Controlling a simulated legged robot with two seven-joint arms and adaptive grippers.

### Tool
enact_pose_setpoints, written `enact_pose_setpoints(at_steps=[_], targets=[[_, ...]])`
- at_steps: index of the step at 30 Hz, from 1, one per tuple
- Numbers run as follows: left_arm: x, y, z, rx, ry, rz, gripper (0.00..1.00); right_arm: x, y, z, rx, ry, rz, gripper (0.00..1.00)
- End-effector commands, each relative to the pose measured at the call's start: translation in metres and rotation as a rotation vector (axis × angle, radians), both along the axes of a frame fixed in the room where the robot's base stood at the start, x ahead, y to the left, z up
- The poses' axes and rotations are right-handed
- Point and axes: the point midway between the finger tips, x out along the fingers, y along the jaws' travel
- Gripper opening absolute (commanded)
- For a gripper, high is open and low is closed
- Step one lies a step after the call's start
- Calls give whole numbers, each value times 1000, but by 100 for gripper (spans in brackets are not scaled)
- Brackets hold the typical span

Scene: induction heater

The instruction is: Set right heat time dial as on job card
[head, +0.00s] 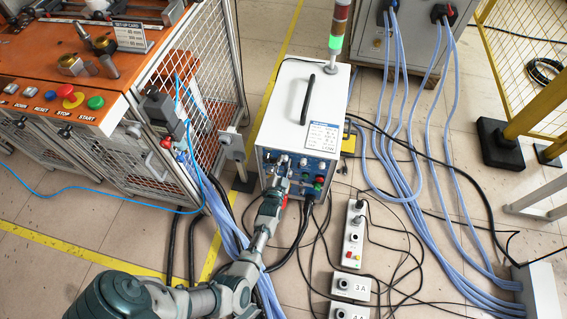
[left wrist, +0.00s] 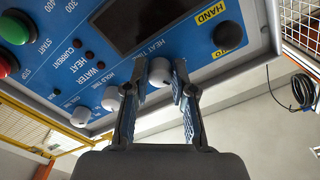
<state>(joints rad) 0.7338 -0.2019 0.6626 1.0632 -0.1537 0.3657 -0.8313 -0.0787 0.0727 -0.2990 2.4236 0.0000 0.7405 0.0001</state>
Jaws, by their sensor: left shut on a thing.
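The white induction heater (head: 306,95) stands on the floor with its blue control panel facing me. My left gripper (head: 278,184) is at the upper left of that panel and hides part of it in the head view. In the left wrist view the fingers of my left gripper (left wrist: 161,80) are either side of a white dial (left wrist: 159,73) by the HEAT TIME label and are shut on it. Its pointer setting cannot be read. The job card (head: 322,136) lies on the heater's top near the front; its small print is unclear, with LOW legible. My right gripper is not in view.
Two more white dials (left wrist: 112,97) sit beside the gripped one. A black knob (left wrist: 227,36), a dark display (left wrist: 125,22) and green and red buttons (left wrist: 14,30) are on the panel. An orange-topped bench (head: 120,75) stands left; cables and a power strip (head: 354,235) lie right.

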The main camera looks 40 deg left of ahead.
Motion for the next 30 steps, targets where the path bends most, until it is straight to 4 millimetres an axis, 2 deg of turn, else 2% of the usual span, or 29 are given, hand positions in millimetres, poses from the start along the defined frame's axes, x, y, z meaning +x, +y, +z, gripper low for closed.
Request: enact_pose_setpoints(at_steps=[9,25,26,27,29,30], targets=[[0,-2,-3,106,71,-4,0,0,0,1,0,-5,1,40],[0,-3,-4,128,88,-5,0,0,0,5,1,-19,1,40],[0,-3,-4,128,88,-5,27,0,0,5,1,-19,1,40],[0,-3,-3,127,87,-5,37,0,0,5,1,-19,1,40],[0,-3,-3,128,86,-5,50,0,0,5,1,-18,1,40],[0,-3,-3,128,86,-4,50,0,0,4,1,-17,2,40]])
